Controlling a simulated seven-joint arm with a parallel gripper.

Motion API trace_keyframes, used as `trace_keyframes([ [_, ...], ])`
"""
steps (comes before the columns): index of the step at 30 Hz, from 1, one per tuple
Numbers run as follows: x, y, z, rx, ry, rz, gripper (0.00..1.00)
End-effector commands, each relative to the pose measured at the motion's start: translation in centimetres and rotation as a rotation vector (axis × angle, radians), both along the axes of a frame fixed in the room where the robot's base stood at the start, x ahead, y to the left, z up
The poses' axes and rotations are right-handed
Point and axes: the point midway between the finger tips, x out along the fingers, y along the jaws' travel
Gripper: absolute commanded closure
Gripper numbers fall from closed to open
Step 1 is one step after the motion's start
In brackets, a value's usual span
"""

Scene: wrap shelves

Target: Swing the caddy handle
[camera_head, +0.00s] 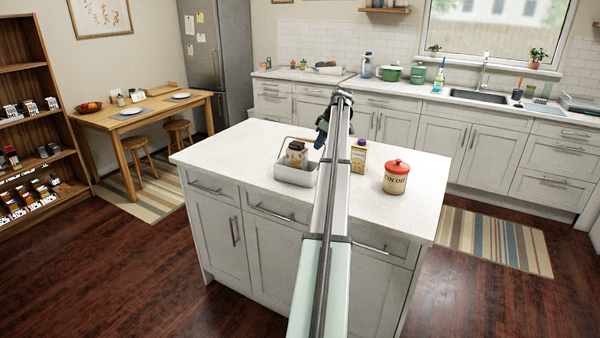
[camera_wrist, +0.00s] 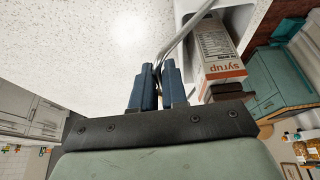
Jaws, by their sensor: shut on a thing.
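The white caddy (camera_head: 294,176) stands on the island's worktop, left of my arm in the head view. Its pale wall (camera_wrist: 188,8) shows at the top of the wrist view. A brown-and-white syrup box (camera_head: 296,155) stands in it, and its label shows in the wrist view (camera_wrist: 216,50). The caddy's thin metal handle (camera_wrist: 177,40) runs from the caddy down between my fingertips. My gripper (camera_wrist: 158,74) is shut on the handle with its two blue fingers. In the head view my gripper (camera_head: 322,133) is at the caddy's right side, partly hidden by my arm.
The white island worktop (camera_head: 250,143) bears a yellow carton (camera_head: 358,157) just right of my arm and a red-lidded cocoa tin (camera_head: 396,177) farther right. The worktop's left and right ends are clear. A sink counter (camera_head: 400,88) runs along the back wall.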

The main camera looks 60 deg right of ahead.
Motion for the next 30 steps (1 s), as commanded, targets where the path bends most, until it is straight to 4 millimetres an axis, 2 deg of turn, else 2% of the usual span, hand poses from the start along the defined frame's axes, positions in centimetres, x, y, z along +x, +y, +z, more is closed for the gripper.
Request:
trace_keyframes([
  [30, -0.1, 2.5, 1.8, 0.000, 0.000, 0.000, 0.93],
])
